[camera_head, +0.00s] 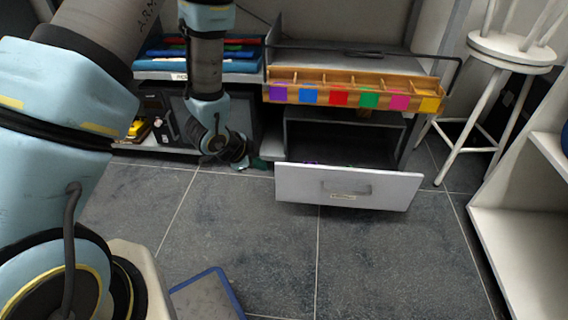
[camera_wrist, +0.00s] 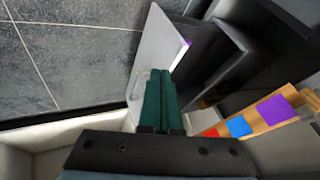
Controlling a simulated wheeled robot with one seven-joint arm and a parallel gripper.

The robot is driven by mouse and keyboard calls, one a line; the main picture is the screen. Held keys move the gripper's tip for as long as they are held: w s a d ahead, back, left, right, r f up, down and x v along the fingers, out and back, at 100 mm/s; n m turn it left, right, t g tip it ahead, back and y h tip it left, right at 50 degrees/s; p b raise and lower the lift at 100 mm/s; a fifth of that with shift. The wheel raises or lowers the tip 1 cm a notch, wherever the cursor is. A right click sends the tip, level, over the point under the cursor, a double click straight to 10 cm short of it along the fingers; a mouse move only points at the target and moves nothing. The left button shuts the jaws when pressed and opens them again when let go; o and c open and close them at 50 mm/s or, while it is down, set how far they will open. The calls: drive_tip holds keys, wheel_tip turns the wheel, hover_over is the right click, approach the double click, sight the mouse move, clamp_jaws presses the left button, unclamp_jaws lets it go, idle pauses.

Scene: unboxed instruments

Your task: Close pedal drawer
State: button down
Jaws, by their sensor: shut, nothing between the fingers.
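The pedal drawer (camera_head: 345,188) stands pulled out low in a dark cabinet below a wooden rack. Its white front has a grey bar handle and a small label, and its dark inside shows behind the front. My gripper (camera_head: 259,163) is at the left of the drawer, near the front's left end.
A wooden rack (camera_head: 350,101) with coloured squares sits above the drawer. A shelf unit (camera_head: 200,77) with folded items stands left. A white stool (camera_head: 505,50) and a white shelf (camera_head: 510,235) are right. A blue-edged mat (camera_head: 207,297) lies in front. The tiled floor before the drawer is clear.

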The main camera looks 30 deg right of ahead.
drive_tip(key=s, duration=0.1)
drive_tip(key=m+b, duration=0.1)
drive_tip(key=b, duration=0.2)
approach(292, 171)
wheel_tip(292, 171, down, 4)
drive_tip(key=s, duration=0.2)
drive_tip(key=shift+w+d+f+g, duration=0.1)
drive_tip(key=shift+w+d+g, duration=0.05)
drive_tip(key=shift+w+d, duration=0.55)
drive_tip(key=shift+w+d+g, duration=0.15)
drive_tip(key=shift+w+d, duration=0.4)
drive_tip(key=shift+w, duration=0.3)
